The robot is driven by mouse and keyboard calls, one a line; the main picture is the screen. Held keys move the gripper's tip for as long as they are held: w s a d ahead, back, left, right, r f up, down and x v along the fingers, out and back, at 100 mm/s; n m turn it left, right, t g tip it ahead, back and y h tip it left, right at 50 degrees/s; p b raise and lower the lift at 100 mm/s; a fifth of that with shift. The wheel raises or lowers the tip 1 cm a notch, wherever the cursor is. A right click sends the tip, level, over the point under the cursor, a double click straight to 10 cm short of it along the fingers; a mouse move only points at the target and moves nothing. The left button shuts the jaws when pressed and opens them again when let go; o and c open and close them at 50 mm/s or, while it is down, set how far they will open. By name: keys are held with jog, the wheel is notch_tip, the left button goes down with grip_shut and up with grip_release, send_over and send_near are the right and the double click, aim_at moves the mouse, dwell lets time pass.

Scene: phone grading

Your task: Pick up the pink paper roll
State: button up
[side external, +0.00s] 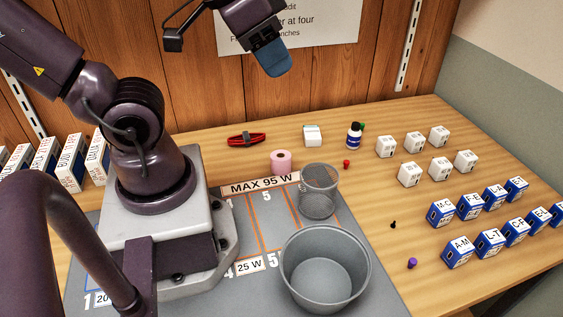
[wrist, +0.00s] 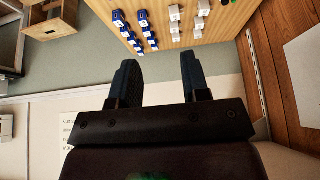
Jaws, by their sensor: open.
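The pink paper roll (side external: 281,161) stands upright on the table in the side external view. It is at the back edge of the grey mat, left of the wire mesh cup. My gripper (side external: 272,62) is high above the table near the back wall, above and apart from the roll. In the wrist view my gripper (wrist: 160,85) is open, with two dark blue fingers spread and nothing between them. The roll does not show in the wrist view.
A mesh cup (side external: 319,190) and a larger grey bin (side external: 325,268) stand on the mat (side external: 385,288). Several white and blue boxes fill the right side.

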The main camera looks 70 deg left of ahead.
jog(key=o, duration=0.8)
